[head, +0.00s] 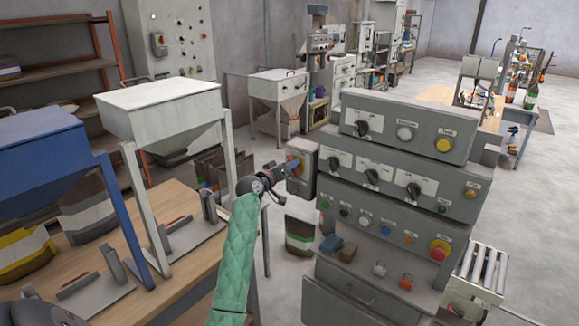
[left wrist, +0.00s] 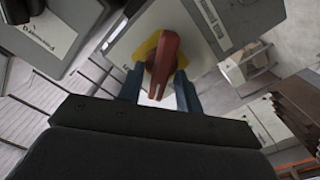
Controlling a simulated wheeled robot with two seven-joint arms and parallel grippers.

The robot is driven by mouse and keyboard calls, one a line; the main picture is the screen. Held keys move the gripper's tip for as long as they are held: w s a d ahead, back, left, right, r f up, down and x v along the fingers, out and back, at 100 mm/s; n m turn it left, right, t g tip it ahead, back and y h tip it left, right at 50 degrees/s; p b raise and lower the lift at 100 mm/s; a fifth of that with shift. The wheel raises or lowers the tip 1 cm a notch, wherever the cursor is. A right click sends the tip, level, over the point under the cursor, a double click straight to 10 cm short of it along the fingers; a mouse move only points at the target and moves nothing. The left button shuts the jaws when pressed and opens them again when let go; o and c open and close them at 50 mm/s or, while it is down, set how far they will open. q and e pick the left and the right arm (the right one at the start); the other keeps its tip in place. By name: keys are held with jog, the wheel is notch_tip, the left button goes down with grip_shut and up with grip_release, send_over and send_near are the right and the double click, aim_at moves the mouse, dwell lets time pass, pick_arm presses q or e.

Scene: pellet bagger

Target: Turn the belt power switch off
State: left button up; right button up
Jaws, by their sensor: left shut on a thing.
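The belt power switch is a red rotary handle (left wrist: 163,62) on a yellow plate (left wrist: 152,46), on the face of a small grey box (head: 302,158) at the left side of the grey console. My left gripper (head: 291,166) reaches this box with its blue fingers. In the left wrist view the two fingers (left wrist: 160,78) stand on either side of the red handle and are shut on it. The handle runs nearly along the fingers' direction in that view. In the head view the fingers mostly hide the handle. My right gripper is not in view.
The console (head: 400,180) carries several black knobs, coloured buttons and a red emergency button (head: 439,250) close to the right. A wooden table (head: 180,275) with hoppers stands at left. A striped bag (head: 299,236) stands below.

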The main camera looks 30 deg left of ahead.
pick_arm(q)
jog(key=shift+a+f+n+p, duration=0.15)
jog(key=shift+n+p, duration=1.2)
jog(key=shift+n, duration=1.4)
jog(key=shift+a+f+n+p, duration=0.1)
jog(key=shift+n+p, duration=1.2)
jog(key=shift+n, duration=1.45)
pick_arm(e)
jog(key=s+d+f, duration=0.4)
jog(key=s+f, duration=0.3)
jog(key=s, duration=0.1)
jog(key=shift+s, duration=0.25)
pick_arm(q)
jog(key=o, duration=0.6)
jog(key=shift+f, duration=0.1)
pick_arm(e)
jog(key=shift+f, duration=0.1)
